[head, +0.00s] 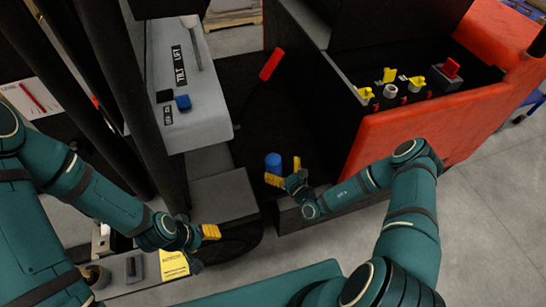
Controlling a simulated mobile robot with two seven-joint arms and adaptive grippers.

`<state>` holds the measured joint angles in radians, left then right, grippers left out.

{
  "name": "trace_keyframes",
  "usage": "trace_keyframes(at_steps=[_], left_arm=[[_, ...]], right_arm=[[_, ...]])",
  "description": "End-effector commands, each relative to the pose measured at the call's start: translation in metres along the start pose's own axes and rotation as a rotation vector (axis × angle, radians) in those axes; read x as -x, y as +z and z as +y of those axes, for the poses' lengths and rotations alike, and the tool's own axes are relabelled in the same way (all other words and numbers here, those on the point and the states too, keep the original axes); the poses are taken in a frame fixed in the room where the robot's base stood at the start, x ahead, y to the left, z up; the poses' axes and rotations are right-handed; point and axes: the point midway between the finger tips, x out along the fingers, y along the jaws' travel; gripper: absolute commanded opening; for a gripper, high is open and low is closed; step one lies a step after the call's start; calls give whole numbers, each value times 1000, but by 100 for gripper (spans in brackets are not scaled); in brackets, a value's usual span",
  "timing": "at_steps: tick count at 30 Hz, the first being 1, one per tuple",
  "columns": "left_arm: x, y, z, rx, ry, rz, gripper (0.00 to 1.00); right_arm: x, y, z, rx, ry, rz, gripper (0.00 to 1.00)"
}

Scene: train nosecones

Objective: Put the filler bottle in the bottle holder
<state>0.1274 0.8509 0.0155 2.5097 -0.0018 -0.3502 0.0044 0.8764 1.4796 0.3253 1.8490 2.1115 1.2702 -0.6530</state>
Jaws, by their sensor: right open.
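A blue cylinder (273,162), which looks like the filler bottle, stands in the dark space between the grey console and the red-sided body. Its lower part is hidden by my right gripper. My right gripper (285,172) is open, with its yellow fingertips apart right by the blue cylinder; I cannot tell whether they touch it. My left gripper (210,232) is at the lower left, beside the grey step, away from the cylinder; its yellow fingertips show from the side, so its opening is unclear. I cannot make out the bottle holder for certain.
A red-handled lever (271,65) rises behind the cylinder. A red-walled bay (400,142) at right holds yellow and red knobs. A grey step (222,195) lies between the grippers. Dark posts stand at left.

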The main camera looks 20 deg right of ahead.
Motion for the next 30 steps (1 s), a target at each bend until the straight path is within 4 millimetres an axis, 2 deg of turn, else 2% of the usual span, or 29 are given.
trace_keyframes(at_steps=[3, 9, 13, 17, 20, 23, 24, 26, 27, 30], left_arm=[[6, 0, 2, 0, 0, -2, 54], [10, 1, 4, 1, 0, -5, 54], [12, 1, 4, 1, 0, -6, 54], [12, 2, 5, 1, 0, -6, 54], [12, 2, 5, 1, 0, -7, 54], [12, 2, 4, 1, 0, -7, 54], [12, 2, 4, 1, 0, -7, 54], [12, 2, 4, 1, 0, -7, 54], [12, 2, 4, 1, 0, -7, 54], [12, 2, 4, 1, 0, -6, 54]], right_arm=[[28, 1, -1, -1, -1, 3, 96], [64, 1, 0, -1, 0, 2, 96], [78, 0, 0, 0, 0, 1, 96], [82, 3, 6, 1, 32, -1, 96], [80, 14, 36, 5, 184, -1, 96], [86, 31, 92, 34, 475, 15, 96], [95, 38, 117, 59, 617, 30, 96], [115, 44, 151, 117, 836, 64, 96], [131, 47, 169, 168, 974, 89, 96], [174, 47, 196, 340, 1288, 162, 96]])
